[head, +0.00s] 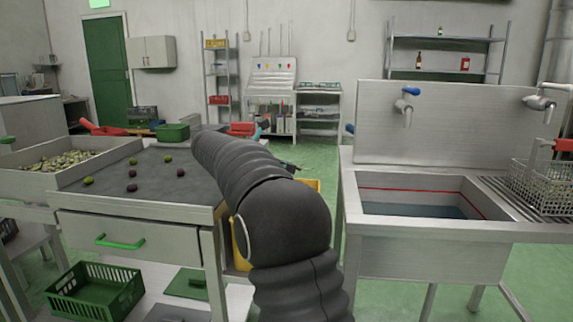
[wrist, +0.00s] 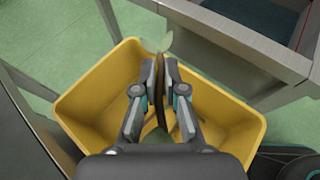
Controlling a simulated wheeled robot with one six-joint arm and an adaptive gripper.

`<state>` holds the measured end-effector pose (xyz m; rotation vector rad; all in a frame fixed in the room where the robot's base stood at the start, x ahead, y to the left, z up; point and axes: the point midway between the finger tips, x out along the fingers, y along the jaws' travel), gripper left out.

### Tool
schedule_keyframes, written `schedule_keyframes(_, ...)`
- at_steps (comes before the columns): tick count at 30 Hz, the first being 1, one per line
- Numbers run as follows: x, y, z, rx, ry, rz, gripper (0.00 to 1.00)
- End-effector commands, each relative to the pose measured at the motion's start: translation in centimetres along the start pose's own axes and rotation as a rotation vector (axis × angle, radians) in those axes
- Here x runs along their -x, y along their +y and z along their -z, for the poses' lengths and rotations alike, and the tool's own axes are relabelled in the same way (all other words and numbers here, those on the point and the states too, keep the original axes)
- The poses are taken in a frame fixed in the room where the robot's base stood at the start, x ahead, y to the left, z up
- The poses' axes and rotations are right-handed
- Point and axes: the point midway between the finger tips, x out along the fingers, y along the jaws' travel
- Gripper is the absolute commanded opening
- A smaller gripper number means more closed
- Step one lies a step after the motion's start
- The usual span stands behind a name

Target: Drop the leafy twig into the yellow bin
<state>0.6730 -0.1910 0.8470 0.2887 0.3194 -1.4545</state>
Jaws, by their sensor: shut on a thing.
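In the wrist view my gripper (wrist: 159,70) is shut on the leafy twig (wrist: 161,82), whose thin brown stem and pale green leaf tips show between and beyond the fingers. Part of the twig is hidden by the fingers. The yellow bin (wrist: 88,98) is below, with its open mouth around the gripper in the picture. How far the twig is above the bin's floor I cannot tell. In the head view only bits of the yellow bin (head: 241,246) show beside my arm, which hides my gripper and the twig.
The bin stands on the green floor between the sorting table (head: 140,202) with several olives on the left and the steel sink (head: 425,243) on the right. A green crate (head: 95,291) sits on the shelf under the table. A wire basket (head: 540,188) stands right of the sink.

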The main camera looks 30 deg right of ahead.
Motion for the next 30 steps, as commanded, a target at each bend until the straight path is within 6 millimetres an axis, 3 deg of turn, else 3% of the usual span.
schedule_keyframes(6, -1.0, -0.1, 2.0, -0.001, 0.0, 0.002, 0.0)
schedule_keyframes(15, -1.1, -0.1, 2.1, -0.002, 0.0, 0.003, 0.0)
schedule_keyframes(16, -1.1, -0.1, 2.1, -0.002, 0.0, 0.003, 0.12)
schedule_keyframes(19, -1.1, -0.1, 2.1, -0.002, 0.0, 0.003, 0.37)
schedule_keyframes(30, -0.8, -0.1, 2.1, -0.002, 0.0, 0.002, 0.39)
